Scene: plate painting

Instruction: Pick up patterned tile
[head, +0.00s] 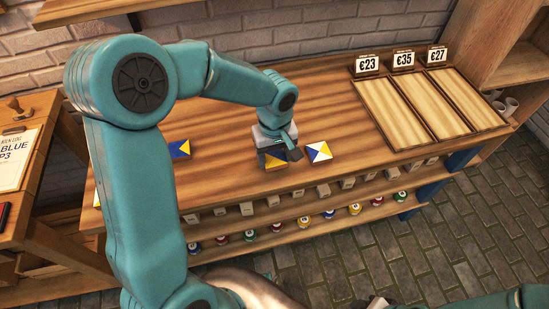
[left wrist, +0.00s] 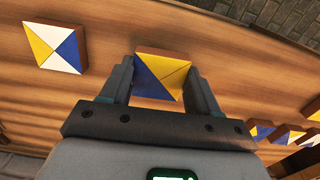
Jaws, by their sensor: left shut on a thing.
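My left gripper (head: 279,158) is over the wooden table and shut on a yellow and blue patterned tile (head: 276,164). In the left wrist view this tile (left wrist: 162,76) sits between the two fingers (left wrist: 160,88), yellow at the top and right, blue at the left and bottom. Its near side is partly hidden by the gripper. I cannot tell whether it touches the table. A white, yellow and blue tile (head: 319,152) lies just right of the gripper; it also shows at the upper left in the left wrist view (left wrist: 54,45). My right gripper is not in view.
A blue and yellow tile (head: 180,149) lies on the table to the left. Three trays (head: 392,113) with price cards (head: 404,58) stand at the right. Shelves under the table hold several paint pots (head: 302,222). The table between tiles and trays is clear.

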